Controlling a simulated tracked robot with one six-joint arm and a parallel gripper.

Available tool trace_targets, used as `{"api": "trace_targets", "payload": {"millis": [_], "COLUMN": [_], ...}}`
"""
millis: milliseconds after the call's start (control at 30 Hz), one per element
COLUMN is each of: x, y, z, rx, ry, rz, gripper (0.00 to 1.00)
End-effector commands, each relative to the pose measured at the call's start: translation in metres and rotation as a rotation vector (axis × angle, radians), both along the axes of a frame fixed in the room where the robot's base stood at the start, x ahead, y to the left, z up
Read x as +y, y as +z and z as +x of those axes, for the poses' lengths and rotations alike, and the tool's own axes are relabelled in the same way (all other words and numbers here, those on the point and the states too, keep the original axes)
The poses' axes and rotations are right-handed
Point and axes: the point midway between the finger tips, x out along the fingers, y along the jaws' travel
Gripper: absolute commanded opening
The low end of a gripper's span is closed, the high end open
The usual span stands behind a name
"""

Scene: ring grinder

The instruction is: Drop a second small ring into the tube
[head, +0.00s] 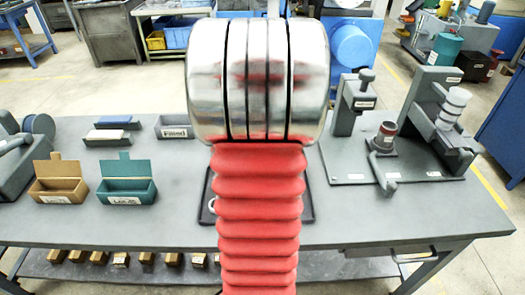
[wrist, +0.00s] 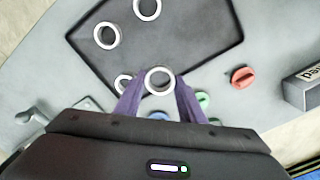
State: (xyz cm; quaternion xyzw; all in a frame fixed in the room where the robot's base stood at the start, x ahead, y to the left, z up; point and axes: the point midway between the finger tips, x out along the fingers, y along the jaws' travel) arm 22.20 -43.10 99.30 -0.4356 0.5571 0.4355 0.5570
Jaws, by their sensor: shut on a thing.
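In the wrist view, the purple fingers of my gripper (wrist: 159,88) are closed on a small pale metal ring (wrist: 150,88). Another ring (wrist: 123,80) shows just left of the fingers, partly hidden. Two more rings lie on the black tray, one near its left side (wrist: 98,36) and one at the top edge of the picture (wrist: 138,10). In the head view my arm hides my gripper and most of the tray. A short grey tube with a reddish rim (head: 383,142) stands on a grey fixture plate at the right; I cannot tell for sure that it is the task's tube.
The black tray (wrist: 190,45) lies on the grey table (head: 130,222). A red part (wrist: 243,77) and a green part (wrist: 203,99) lie near it. A brown box (head: 60,190) and a teal box (head: 127,192) stand at the left. Upright fixtures (head: 343,115) stand at the right.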

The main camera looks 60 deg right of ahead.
Motion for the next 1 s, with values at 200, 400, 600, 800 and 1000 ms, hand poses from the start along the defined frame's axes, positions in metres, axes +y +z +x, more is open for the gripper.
{"api": "trace_targets", "payload": {"millis": [200,400,600,800,1000], "x": [0.0,0.002,0.012,0.034,0.062], "y": [0.0,0.0,-0.001,-0.002,-0.003], "z": [0.0,0.006,0.037,0.085,0.133], "rx": [0.0,0.0,0.0,0.0,0.0], "ry": [0.0,0.019,0.123,0.297,0.474], "rz": [0.0,0.0,0.0,0.0,0.001], "gripper": [0.13,0.13,0.13,0.13,0.13]}}
